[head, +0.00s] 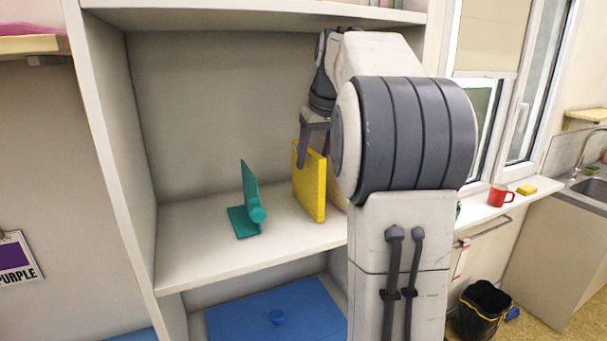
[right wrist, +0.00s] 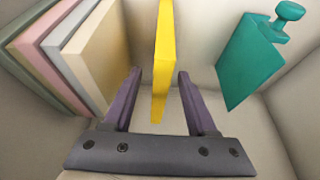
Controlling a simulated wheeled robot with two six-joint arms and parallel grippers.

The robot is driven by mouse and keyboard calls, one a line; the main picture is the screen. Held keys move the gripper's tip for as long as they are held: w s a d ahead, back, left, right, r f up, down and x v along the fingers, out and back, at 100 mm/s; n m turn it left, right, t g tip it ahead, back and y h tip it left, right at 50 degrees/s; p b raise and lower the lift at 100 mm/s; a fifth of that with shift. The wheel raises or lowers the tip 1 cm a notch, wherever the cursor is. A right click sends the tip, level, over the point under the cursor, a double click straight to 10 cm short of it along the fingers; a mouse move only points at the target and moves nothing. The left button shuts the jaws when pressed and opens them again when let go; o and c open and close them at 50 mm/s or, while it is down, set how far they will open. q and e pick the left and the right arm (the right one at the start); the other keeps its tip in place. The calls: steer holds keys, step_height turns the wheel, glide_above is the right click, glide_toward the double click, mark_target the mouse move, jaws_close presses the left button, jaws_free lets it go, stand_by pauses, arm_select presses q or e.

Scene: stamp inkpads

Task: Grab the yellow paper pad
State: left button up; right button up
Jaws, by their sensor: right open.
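The yellow paper pad (head: 309,181) stands upright on the shelf. In the right wrist view the yellow pad (right wrist: 164,55) shows edge-on, between and beyond my open fingers. My right gripper (head: 313,150) is at the pad's upper edge in the head view. In the right wrist view the right gripper (right wrist: 159,100) is open, one finger on each side of the pad's line, with gaps showing on both sides. How far the fingers reach past the pad's edge is hard to tell. My left gripper is not in view.
A teal stamp holder (head: 249,205) stands left of the pad on the shelf (head: 190,245). Several upright pads, cream (right wrist: 98,55), grey, pink and green, stand on the other side. The shelf's side walls and the board above bound the space.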

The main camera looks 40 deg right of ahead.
mark_target(308, 173)
steer(key=shift+w+d, duration=0.1)
steer(key=shift+w, duration=0.35)
steer(key=x, duration=0.5)
steer(key=shift+w+p, duration=0.1)
steer(key=shift+p, duration=0.2)
steer(key=shift+f, duration=0.3)
jaws_close()
stand_by(1.2)
